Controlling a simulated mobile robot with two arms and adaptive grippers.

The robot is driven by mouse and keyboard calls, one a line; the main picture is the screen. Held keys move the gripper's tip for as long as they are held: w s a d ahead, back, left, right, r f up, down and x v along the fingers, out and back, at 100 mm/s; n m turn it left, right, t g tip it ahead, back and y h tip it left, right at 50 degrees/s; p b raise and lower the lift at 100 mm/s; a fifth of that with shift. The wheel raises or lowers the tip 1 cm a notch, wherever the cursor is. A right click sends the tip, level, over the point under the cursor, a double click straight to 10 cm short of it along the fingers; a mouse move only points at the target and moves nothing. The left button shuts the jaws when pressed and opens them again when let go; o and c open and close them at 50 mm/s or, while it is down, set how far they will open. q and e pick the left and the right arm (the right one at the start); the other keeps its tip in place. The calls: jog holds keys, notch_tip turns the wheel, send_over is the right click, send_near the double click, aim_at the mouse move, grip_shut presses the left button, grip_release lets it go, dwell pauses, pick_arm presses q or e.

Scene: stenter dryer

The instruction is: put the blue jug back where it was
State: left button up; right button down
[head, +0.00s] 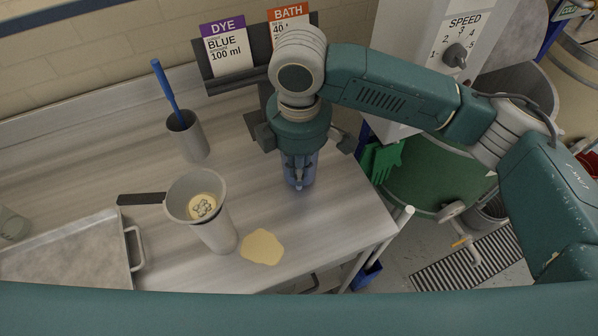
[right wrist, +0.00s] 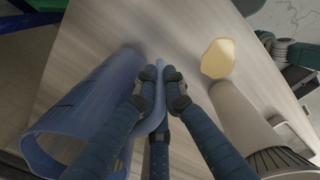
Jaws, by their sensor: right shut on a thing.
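The blue jug (head: 309,173) is translucent and sits at the right part of the steel bench, below my right gripper (head: 297,180), which partly hides it from above. In the right wrist view the jug (right wrist: 62,130) lies to the left, its open mouth toward the lower left. In that view my right gripper (right wrist: 160,88) is shut on a blue upright part of the jug, which looks like its handle. I cannot tell whether the jug's base touches the bench. My left gripper is not in view.
Left of the jug stand a grey beaker with a strainer (head: 183,205) on top and a grey cup (head: 190,142) holding a blue rod. A pale yellow puddle (head: 262,247) lies in front. A metal tray (head: 70,255) is at left. A card holder (head: 245,84) stands behind.

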notch_tip(320, 180, down, 2)
jog(key=shift+f, duration=0.1)
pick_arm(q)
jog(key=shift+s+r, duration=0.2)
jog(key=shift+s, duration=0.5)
pick_arm(e)
jog(key=shift+f, duration=0.15)
jog(key=c, duration=1.8)
grip_release()
jog(key=shift+c, duration=0.2)
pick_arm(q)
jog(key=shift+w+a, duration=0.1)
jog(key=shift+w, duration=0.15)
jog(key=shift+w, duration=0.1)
